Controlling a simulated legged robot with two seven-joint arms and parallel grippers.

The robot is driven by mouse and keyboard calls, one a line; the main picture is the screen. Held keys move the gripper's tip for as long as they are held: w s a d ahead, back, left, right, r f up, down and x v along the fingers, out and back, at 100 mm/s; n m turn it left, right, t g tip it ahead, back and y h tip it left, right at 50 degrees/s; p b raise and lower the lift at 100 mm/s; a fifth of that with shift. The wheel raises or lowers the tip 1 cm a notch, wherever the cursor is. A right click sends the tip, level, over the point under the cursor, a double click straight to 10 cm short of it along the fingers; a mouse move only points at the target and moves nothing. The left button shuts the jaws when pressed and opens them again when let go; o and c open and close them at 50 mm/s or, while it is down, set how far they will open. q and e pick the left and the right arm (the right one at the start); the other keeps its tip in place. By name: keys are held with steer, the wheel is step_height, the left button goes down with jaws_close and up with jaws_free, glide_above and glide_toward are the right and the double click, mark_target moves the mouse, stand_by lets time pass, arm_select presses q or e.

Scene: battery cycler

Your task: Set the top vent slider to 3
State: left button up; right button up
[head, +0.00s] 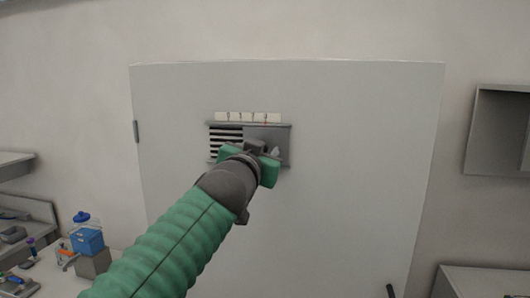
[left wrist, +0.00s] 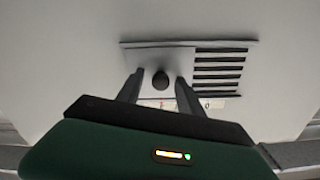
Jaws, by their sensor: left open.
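The vent (head: 207,140) is set in a pale grey door panel, with dark slats (head: 227,133) showing on its left and a grey sliding plate (head: 278,132) on its right. A strip of white labels (head: 247,117) runs above it; the numbers are too small to read, and a small red mark shows near its right part. My left gripper (head: 263,149) is in front of the plate. In the left wrist view, the gripper (left wrist: 159,86) is open, its fingers on either side of a dark round knob (left wrist: 161,79); I cannot tell whether they touch it. My right gripper is out of view.
The door panel (head: 340,200) is flat and clear around the vent. A blue container (head: 87,241) and small tools are on a bench at lower left. An open grey cabinet (head: 500,130) hangs at right above a grey surface (head: 490,282).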

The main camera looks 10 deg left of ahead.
arm_select(q)
steer(key=s+b, duration=0.9)
steer(key=s, duration=0.7)
steer(key=shift+s+a, duration=0.35)
steer(key=shift+a, duration=0.1)
steer(key=shift+d+f, duration=0.1)
